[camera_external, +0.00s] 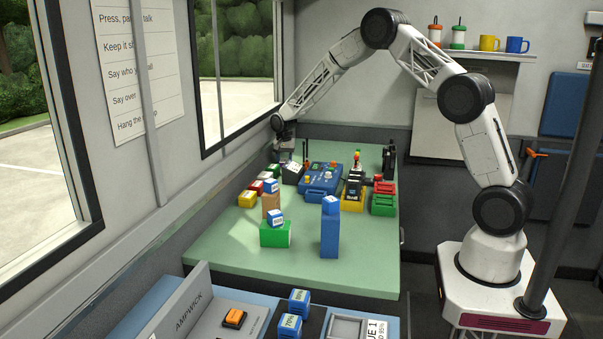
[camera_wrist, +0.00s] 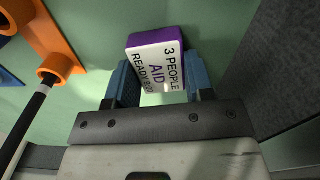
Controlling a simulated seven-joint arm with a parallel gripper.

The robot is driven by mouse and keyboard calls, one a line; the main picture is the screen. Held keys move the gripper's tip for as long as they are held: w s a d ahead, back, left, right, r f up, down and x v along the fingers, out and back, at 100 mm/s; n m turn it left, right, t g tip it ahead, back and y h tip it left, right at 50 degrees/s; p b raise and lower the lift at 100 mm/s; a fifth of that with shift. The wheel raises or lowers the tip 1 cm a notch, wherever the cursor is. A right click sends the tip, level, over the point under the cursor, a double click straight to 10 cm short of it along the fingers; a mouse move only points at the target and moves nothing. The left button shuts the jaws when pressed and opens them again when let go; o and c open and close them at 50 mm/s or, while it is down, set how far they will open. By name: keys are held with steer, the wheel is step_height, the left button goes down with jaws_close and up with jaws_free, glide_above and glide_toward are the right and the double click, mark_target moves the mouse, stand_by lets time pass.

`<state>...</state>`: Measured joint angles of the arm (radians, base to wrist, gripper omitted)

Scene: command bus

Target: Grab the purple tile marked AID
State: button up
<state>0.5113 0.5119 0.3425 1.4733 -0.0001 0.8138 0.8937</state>
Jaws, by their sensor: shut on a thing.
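The purple tile (camera_wrist: 157,58) shows in the wrist view with a white label reading "3 PEOPLE", "AID" and a READY line. It sits slightly tilted between the two blue fingers of my gripper (camera_wrist: 161,76), which are shut on its sides. Green table surface shows behind it; I cannot tell whether the tile touches the table. In the external view my gripper (camera_external: 285,150) is low at the far left corner of the green table (camera_external: 215,245), beside the window wall. The tile cannot be made out there.
A blue console (camera_external: 322,181) stands right of my gripper. Yellow, red and dark blocks sit just in front. A green block (camera_external: 275,234) and tall blue block (camera_external: 330,238) stand nearer. In the wrist view, an orange holder (camera_wrist: 60,66) and black rod (camera_wrist: 25,128) are at left.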

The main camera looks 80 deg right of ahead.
mark_target(284, 160)
steer(key=shift+r, duration=0.1)
step_height(284, 160, up, 10)
stand_by(0.8)
